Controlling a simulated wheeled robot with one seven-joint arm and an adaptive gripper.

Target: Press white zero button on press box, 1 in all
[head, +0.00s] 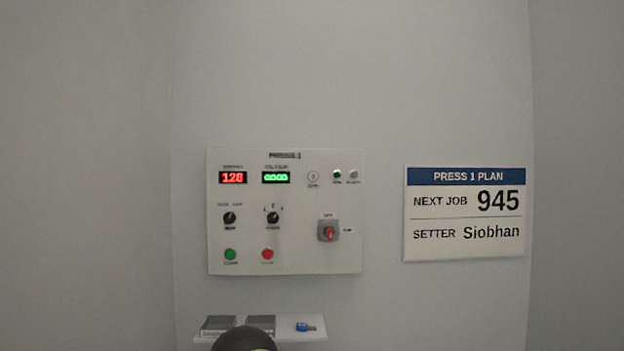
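The press box (285,210) is a pale panel on the grey wall, left of centre in the head view. A small round white button (313,177) sits in its top row, right of the green display; its label is too small to read and I take it for the zero button. My gripper is not seen. Only a dark rounded part, likely of my arm, shows at the bottom edge, below the box.
The box also has a green lamp, a grey lamp, two black knobs, green (230,254) and red (267,254) buttons and a red rotary switch (328,231). A shelf (313,335) below holds dark blocks and a blue item. A plan sign (464,250) hangs right.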

